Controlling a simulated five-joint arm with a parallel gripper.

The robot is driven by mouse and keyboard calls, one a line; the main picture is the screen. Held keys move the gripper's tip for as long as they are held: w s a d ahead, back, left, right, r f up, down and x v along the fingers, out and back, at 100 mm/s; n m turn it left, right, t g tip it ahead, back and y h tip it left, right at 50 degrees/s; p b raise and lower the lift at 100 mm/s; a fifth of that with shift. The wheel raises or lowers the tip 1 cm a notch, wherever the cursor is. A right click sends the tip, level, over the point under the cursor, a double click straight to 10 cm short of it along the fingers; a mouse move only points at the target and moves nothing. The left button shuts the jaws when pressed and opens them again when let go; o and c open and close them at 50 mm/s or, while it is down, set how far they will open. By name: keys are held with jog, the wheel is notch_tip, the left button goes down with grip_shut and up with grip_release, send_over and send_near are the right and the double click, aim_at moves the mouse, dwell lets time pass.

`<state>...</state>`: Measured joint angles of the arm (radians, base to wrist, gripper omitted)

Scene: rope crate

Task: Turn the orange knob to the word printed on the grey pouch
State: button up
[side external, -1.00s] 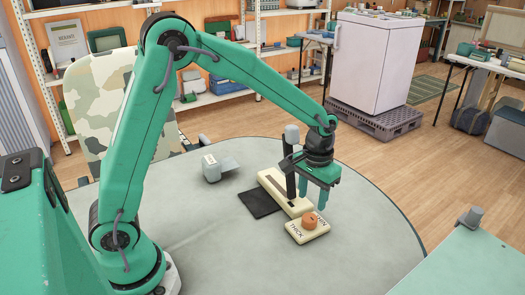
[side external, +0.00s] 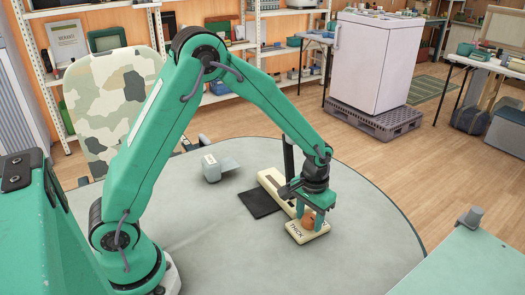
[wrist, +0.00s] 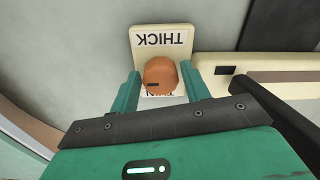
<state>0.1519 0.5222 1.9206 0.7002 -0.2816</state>
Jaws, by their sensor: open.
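The orange knob (side external: 308,218) stands on a cream plate (side external: 297,237) on the round table. In the wrist view the knob (wrist: 160,72) has a small dark mark at its lower left edge. THICK is printed on the plate's upper part (wrist: 136,52), upside down; a second word below the knob is mostly covered, with its end letters showing. My open gripper (side external: 309,212) is lowered over the plate, its green fingers (wrist: 160,78) on both sides of the knob. Contact cannot be told. A small grey pouch (side external: 212,172) lies left of the plate; its print is too small to read.
A long cream block with a dark slot (side external: 270,181) lies just behind the plate. A black mat (side external: 259,204) lies left of it. The table's front and left surface (side external: 215,235) is clear. A separate green-topped table (side external: 470,265) stands at the right.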

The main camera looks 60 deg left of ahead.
jog(key=shift+c, duration=0.5)
jog(key=c, duration=0.6)
jog(key=shift+m, duration=0.3)
jog(key=m, duration=0.4)
jog(key=shift+a, duration=0.1)
jog(key=shift+m, duration=2.2)
jog(key=shift+w, duration=0.1)
jog(key=o, duration=0.7)
